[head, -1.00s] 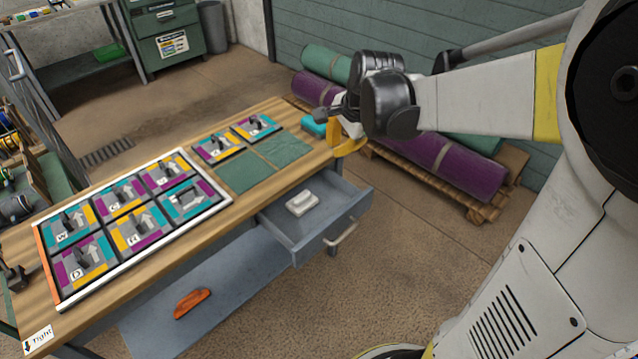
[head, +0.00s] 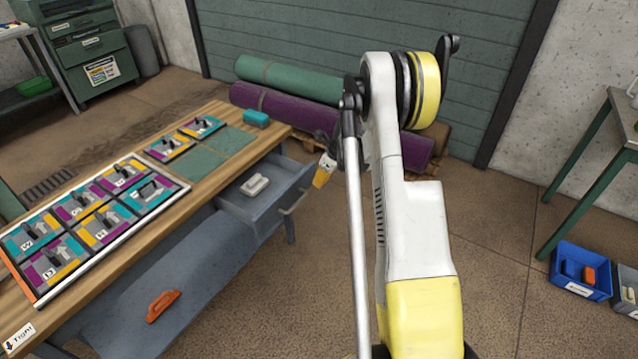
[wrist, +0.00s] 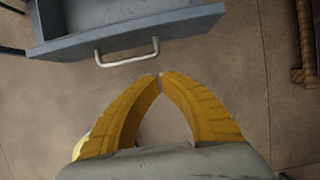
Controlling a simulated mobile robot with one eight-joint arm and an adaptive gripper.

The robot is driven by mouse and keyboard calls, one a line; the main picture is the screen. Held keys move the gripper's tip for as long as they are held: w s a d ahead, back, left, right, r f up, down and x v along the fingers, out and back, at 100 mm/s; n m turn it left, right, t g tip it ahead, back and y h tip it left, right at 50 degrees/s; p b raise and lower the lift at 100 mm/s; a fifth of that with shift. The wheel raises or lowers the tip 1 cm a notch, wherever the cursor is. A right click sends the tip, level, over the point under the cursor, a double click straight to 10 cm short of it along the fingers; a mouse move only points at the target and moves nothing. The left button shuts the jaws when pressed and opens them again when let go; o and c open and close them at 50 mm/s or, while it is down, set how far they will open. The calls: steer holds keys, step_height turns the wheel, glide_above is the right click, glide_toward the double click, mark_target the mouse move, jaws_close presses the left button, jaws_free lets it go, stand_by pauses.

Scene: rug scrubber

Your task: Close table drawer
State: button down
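The table drawer (head: 258,212) is grey and stands pulled out from under the wooden table top (head: 232,122). A white block-like object (head: 255,185) lies inside it. The drawer front (wrist: 140,38) and its pale bar handle (wrist: 127,60) show at the top of the wrist view. My gripper (wrist: 159,76) has yellow fingers whose tips meet with nothing between them. It is apart from the handle, in front of the drawer and slightly right of the handle in the wrist view. In the head view my gripper (head: 322,177) is small beside the drawer's front, partly behind my arm.
A tray of coloured tiles (head: 95,222) and a teal sponge-like item (head: 256,117) lie on the table. An orange-handled tool (head: 163,306) rests on the lower shelf. Rolled rugs (head: 270,110) lie behind the table. Open floor (head: 295,305) lies in front of the drawer.

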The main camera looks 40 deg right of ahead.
mark_target(304, 190)
steer(key=w+f+b, duration=0.1)
steer(key=f, duration=0.1)
steer(key=w+a+f+b, duration=0.1)
steer(key=w+f, duration=0.1)
steer(key=w+a+f+b, duration=0.1)
steer(key=w+f, duration=0.1)
steer(key=shift+b, duration=0.35)
steer(key=shift+w+a+r, duration=0.1)
steer(key=shift+w, duration=0.35)
steer(key=shift+w, duration=0.1)
